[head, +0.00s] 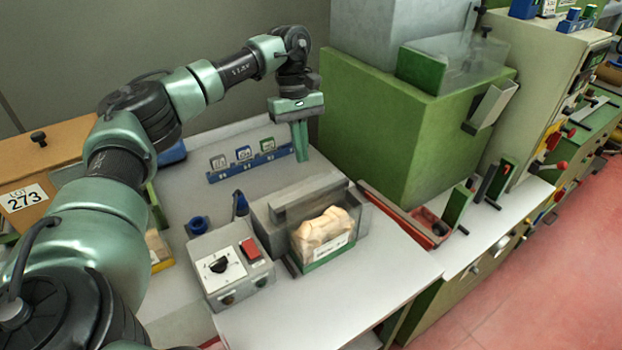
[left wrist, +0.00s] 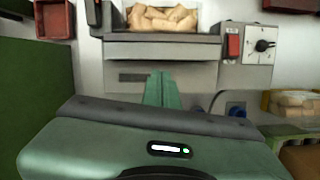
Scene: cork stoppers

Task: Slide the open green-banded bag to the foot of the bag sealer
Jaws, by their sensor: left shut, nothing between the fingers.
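The green-banded bag (head: 322,235) stands upright, full of pale corks, close against the front of the bag sealer (head: 277,212). I cannot tell whether they touch. In the left wrist view the corks of the bag (left wrist: 162,18) show just beyond the sealer (left wrist: 160,48), and its green band is hidden. My left gripper (head: 301,157) is shut and empty, fingers pointing down, behind the sealer and apart from the bag. Its green fingers also show in the left wrist view (left wrist: 161,78). My right gripper is not in view.
A control box (head: 228,265) with a dial and red switch stands left of the sealer. A blue card rack (head: 240,168) lies behind it. A big green machine (head: 395,135) and a red tray (head: 405,215) stand right. The bench's front right (head: 375,275) is bare.

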